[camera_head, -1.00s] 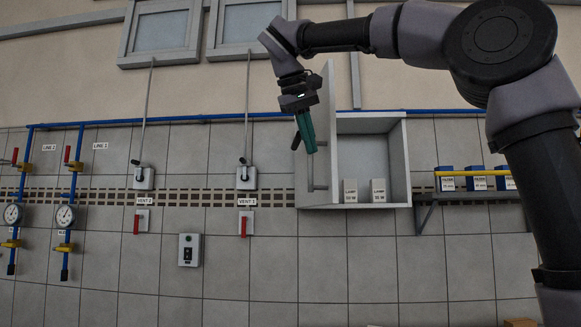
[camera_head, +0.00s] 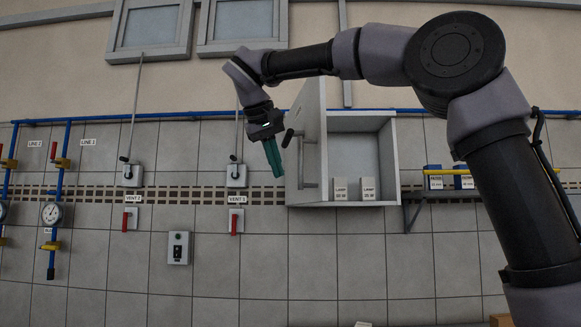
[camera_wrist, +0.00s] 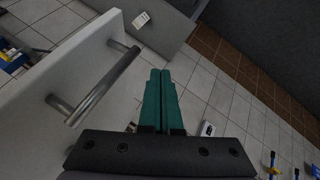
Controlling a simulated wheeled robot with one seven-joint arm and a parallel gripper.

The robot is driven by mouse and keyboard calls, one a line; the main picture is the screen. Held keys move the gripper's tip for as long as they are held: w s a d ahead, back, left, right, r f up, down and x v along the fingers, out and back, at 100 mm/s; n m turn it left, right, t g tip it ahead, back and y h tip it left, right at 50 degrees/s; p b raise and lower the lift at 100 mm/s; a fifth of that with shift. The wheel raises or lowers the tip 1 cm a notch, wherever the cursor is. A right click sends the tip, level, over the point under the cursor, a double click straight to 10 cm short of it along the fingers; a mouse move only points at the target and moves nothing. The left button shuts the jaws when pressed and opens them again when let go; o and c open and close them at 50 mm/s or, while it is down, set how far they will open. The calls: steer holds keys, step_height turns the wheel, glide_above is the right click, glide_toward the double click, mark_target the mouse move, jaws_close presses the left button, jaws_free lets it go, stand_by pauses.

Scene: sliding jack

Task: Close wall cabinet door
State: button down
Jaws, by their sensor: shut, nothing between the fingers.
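The wall cabinet (camera_head: 398,165) is a light grey box on the tiled wall, open at the front. Its door (camera_head: 312,130) stands open on the left side, swung out from the wall, with a vertical bar handle (camera_head: 301,165). In the wrist view the door (camera_wrist: 60,85) is at the left with its metal handle (camera_wrist: 98,88). My gripper (camera_head: 278,174) has teal fingers, shut and empty, pointing down just left of the door. In the wrist view the shut fingers (camera_wrist: 159,75) are right of the handle, apart from it.
Two small lamp boxes (camera_head: 341,189) stand inside the cabinet. Blue filter boxes (camera_head: 434,178) sit on a shelf to the right. Vent levers (camera_head: 237,174) and a control box (camera_head: 178,248) are on the wall to the left. A blue pipe (camera_head: 200,116) runs along the wall.

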steer(key=shift+w+d+r, duration=0.1)
steer(key=shift+w+d, duration=0.35)
steer(key=shift+d, duration=0.4)
steer(key=shift+w+d, duration=0.4)
steer(key=shift+d, duration=0.45)
steer(key=shift+d, duration=0.1)
